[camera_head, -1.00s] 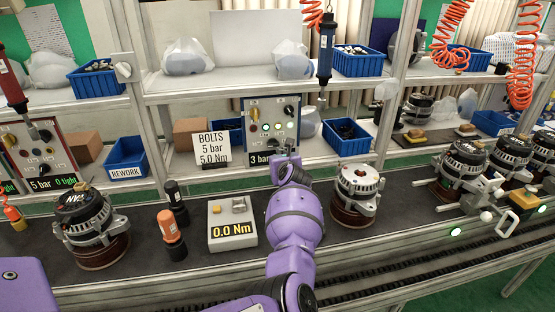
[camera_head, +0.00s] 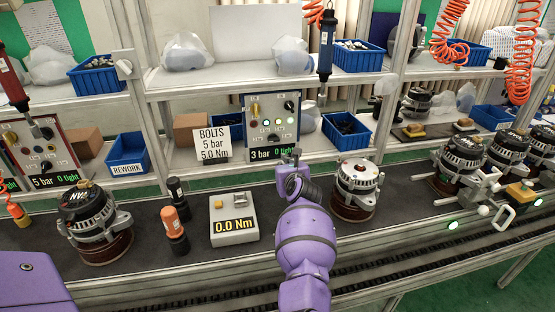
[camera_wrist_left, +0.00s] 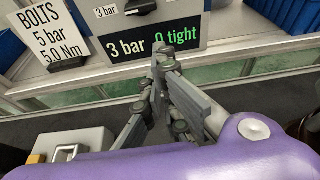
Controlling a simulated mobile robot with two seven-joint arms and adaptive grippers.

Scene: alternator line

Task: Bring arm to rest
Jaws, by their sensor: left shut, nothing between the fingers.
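My left arm reaches up the middle of the head view in purple. Its grey left gripper (camera_head: 293,160) is over the dark bench top, in front of the control panel (camera_head: 272,122). In the left wrist view the gripper's fingers (camera_wrist_left: 162,58) are together with nothing between them, just below the panel's "3 bar 0 tight" display (camera_wrist_left: 150,38). My right gripper is not in view.
An alternator (camera_head: 355,187) stands right of my arm. Another alternator (camera_head: 95,225) is farther left. A blue screwdriver (camera_head: 326,50) hangs above.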

